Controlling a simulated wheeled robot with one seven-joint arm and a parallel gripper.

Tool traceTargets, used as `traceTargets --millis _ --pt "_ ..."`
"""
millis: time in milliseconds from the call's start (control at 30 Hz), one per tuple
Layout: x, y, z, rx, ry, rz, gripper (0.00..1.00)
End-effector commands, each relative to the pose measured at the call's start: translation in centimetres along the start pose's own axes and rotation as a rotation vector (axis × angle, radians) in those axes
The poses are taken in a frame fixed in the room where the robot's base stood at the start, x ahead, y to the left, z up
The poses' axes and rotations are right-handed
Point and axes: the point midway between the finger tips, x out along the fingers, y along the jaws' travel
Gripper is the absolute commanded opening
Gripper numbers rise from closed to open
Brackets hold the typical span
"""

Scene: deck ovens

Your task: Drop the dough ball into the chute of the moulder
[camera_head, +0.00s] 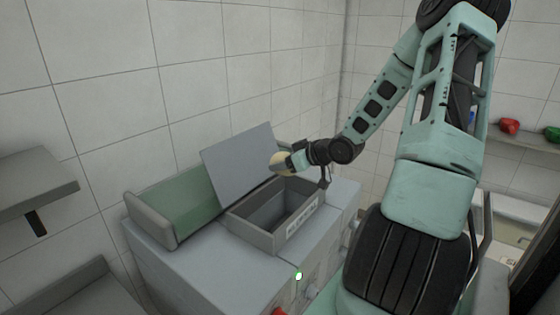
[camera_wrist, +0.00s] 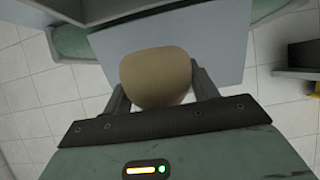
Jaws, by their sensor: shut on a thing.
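The pale tan dough ball (camera_head: 281,161) is held between the fingers of my gripper (camera_head: 288,162). In the wrist view the dough ball (camera_wrist: 156,77) sits between the two dark fingers. The gripper is shut on it. The moulder (camera_head: 215,262) is a grey machine with an open, box-shaped grey chute (camera_head: 251,235) on its top. The dough ball is above the chute's back part, close to the slanted grey plate (camera_head: 238,160) behind it. I cannot tell whether the ball touches the plate.
A green sloped trough (camera_head: 190,205) with a grey end wall lies left of the chute. A grey shelf (camera_head: 30,190) juts in at the left. Red and green items (camera_head: 509,126) stand on a shelf at the right. The space above the chute is open.

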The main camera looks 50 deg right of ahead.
Motion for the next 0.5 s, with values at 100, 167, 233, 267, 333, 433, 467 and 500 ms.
traceTargets --millis 100,167,233,267,333,433,467,500 --pt "0.8 0.0 1.4 0.000 0.001 0.000 0.32" --pt "1.1 0.0 2.0 0.000 0.001 0.000 0.32" --pt "1.5 0.0 2.7 0.000 0.001 0.000 0.32" --pt "1.7 0.0 3.1 0.000 0.001 0.000 0.32" --pt "2.0 0.0 3.8 0.000 0.001 0.001 0.32" --pt "2.4 0.0 4.4 0.000 0.001 0.001 0.32" --pt "2.5 0.0 4.6 0.000 0.001 0.000 0.32" --pt "2.6 0.0 4.7 0.000 0.001 0.000 0.32"
